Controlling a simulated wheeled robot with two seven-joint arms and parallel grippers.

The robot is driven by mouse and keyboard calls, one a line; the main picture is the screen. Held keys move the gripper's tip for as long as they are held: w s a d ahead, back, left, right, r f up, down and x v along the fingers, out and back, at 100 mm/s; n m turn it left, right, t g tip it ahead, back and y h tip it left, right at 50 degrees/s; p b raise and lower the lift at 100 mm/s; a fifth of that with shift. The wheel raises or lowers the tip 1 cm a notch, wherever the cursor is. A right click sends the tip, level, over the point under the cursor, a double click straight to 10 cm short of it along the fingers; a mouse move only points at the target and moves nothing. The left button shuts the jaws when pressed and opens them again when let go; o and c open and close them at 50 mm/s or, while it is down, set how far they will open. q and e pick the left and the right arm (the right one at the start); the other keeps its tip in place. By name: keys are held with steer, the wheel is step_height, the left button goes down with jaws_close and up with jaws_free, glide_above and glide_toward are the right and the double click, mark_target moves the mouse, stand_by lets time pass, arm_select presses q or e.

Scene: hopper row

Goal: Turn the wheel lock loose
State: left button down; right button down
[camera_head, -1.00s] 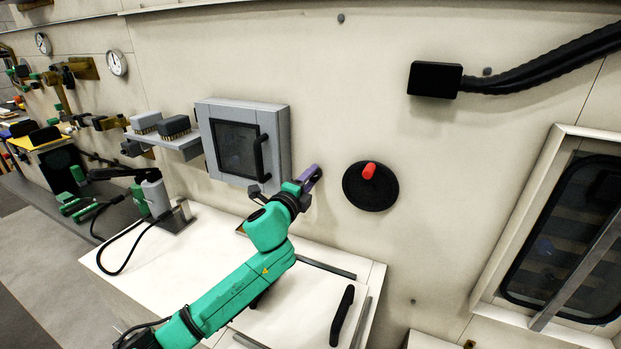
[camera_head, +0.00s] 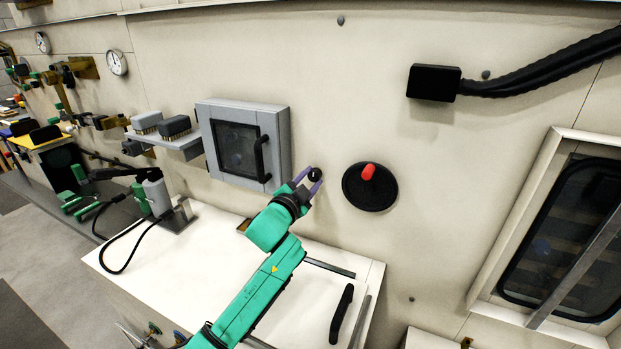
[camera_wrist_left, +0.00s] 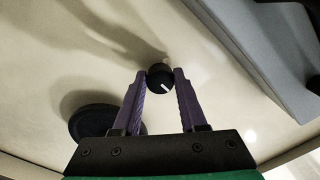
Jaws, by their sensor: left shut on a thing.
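The wheel (camera_head: 362,193) is a black disc on the wall with a red handle (camera_head: 368,172) near its top. Left of it is a small round black knob (camera_head: 316,174), which looks like the wheel lock. My left gripper (camera_head: 314,177) is shut on this knob, one purple finger on each side. The left wrist view shows the knob (camera_wrist_left: 160,77) between the fingertips, with a white mark pointing to the picture's lower right. The wheel (camera_wrist_left: 92,120) shows there too, partly behind a finger. My right gripper is in neither view.
A grey cabinet (camera_head: 282,128) with a black handle is on the wall just left of the gripper. A white worktop (camera_head: 225,230) with a black handle (camera_head: 341,314) lies below. A black cable box (camera_head: 433,82) and a window (camera_head: 560,235) are to the right.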

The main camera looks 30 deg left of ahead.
arm_select(q)
steer(key=shift+n, duration=0.7)
steer(key=shift+c, duration=2.2)
jaws_free()
steer(key=shift+s+f, duration=0.15)
steer(key=shift+s, duration=0.2)
steer(key=s+b, duration=0.3)
steer(key=s, duration=1)
steer(key=shift+s+d+b, duration=0.3)
steer(key=shift+s+d, duration=0.05)
steer(key=shift+d, duration=0.05)
